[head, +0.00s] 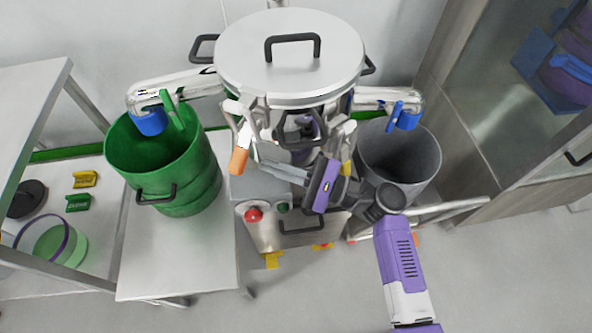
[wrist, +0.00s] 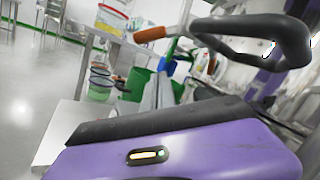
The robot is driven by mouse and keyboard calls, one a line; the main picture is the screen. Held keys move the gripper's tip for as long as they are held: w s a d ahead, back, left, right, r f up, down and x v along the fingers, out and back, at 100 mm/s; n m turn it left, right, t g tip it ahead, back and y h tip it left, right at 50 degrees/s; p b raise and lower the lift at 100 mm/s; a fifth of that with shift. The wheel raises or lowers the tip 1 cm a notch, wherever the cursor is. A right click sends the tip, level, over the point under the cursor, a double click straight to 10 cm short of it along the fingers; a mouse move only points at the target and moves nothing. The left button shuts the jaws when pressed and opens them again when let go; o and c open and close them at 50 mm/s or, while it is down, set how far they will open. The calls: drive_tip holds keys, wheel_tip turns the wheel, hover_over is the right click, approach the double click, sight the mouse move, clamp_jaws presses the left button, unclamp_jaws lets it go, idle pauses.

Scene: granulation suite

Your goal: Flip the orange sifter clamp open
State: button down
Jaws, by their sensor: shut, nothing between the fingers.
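The sifter (head: 290,60) is a round metal drum with a flat lid, at the top middle of the head view. The orange clamp (head: 239,160) hangs at its lower left side, with its orange grip pointing down. In the wrist view an orange grip (wrist: 150,34) shows at the upper middle, lying nearly level. My gripper (head: 262,165) reaches in from the right below the sifter, its fingers shut and empty. Its fingertips are close to the right of the orange grip; I cannot tell whether they touch. In the wrist view the fingers (wrist: 158,92) point away below the grip.
A black handle (wrist: 260,38) looms close in the wrist view. A green drum (head: 180,185) stands left on a bench, a grey bin (head: 400,160) right. A red button (head: 253,214) sits on the machine below my gripper.

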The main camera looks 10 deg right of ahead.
sight(246, 163)
drive_tip(key=shift+x, duration=0.95)
drive_tip(key=shift+s+a+r+p, duration=0.35)
drive_tip(key=shift+s+r, duration=0.15)
drive_tip(key=shift+r, duration=0.3)
drive_tip(key=shift+s+a+r+p, duration=0.25)
drive_tip(key=shift+s+r, duration=0.25)
drive_tip(key=shift+r, duration=0.3)
drive_tip(key=shift+s+a+r+m+p, duration=0.2)
drive_tip(key=shift+r+m+p, duration=0.05)
drive_tip(key=shift+m+p, duration=0.5)
drive_tip(key=m+p, duration=0.1)
drive_tip(key=p, duration=0.1)
drive_tip(key=r+m+t+p, duration=0.1)
drive_tip(key=shift+s+a+r+m+p, duration=0.2)
drive_tip(key=shift+s+a+m+p, duration=0.05)
drive_tip(key=shift+s+m+p, duration=0.15)
drive_tip(key=r+m+t+p, duration=0.1)
drive_tip(key=m+p, duration=0.2)
drive_tip(key=s+r+m+h+p, duration=0.1)
drive_tip(key=m+p, duration=0.2)
drive_tip(key=a+r+m+t+h+p, duration=0.1)
drive_tip(key=m+p, duration=0.2)
drive_tip(key=shift+s+r+t, duration=0.2)
drive_tip(key=shift+r+t, duration=0.1)
drive_tip(key=shift+r, duration=0.1)
drive_tip(key=shift+r+p, duration=0.1)
drive_tip(key=shift+p, duration=0.3)
